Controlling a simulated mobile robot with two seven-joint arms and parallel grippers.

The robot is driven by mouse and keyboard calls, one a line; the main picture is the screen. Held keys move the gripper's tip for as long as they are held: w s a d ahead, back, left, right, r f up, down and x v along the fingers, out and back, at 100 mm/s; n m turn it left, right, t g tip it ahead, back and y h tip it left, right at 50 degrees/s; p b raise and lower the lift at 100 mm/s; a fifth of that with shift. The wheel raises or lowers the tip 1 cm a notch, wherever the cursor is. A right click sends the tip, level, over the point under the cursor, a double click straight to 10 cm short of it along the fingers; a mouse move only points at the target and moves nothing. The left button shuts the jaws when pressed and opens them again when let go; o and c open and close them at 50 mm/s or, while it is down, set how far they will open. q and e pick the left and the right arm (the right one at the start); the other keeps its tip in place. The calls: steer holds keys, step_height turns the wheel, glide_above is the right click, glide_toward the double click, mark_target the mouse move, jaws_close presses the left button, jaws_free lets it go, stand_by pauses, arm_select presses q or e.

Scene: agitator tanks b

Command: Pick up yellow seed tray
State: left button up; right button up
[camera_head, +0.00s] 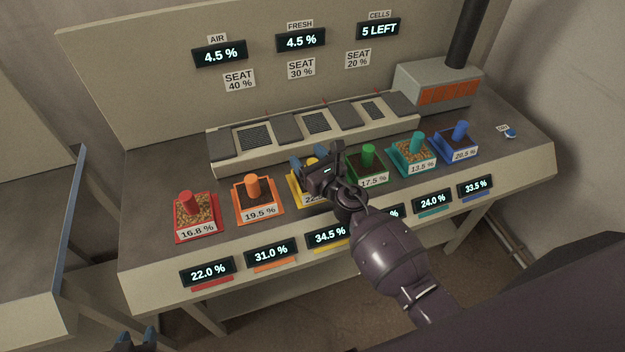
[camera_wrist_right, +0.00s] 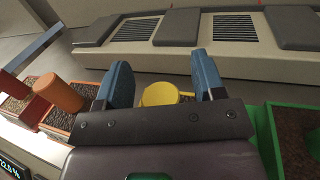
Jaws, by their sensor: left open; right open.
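The yellow seed tray (camera_head: 295,195) stands on the bench between the orange and green trays, with a label on its front, partly hidden by my right gripper. Its round yellow knob (camera_wrist_right: 160,94) shows between the fingers in the right wrist view. My right gripper (camera_head: 313,160) is open above the tray, with one blue finger on each side of the knob; I cannot tell if they touch it. It also shows in the right wrist view (camera_wrist_right: 160,85). My left gripper (camera_head: 138,340) is open at the bottom left edge of the head view, in front of the bench and far from the tray.
The orange tray (camera_head: 275,212) is close on the left and the green tray (camera_head: 381,178) close on the right. Red (camera_head: 210,226), teal (camera_head: 432,165) and blue (camera_head: 473,150) trays stand further out. A raised vented unit (camera_head: 283,128) runs behind the trays. Bare bench (camera_head: 145,240) lies at the left.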

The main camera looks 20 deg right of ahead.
jaws_close()
stand_by(0.4)
steer(key=shift+r, duration=0.1)
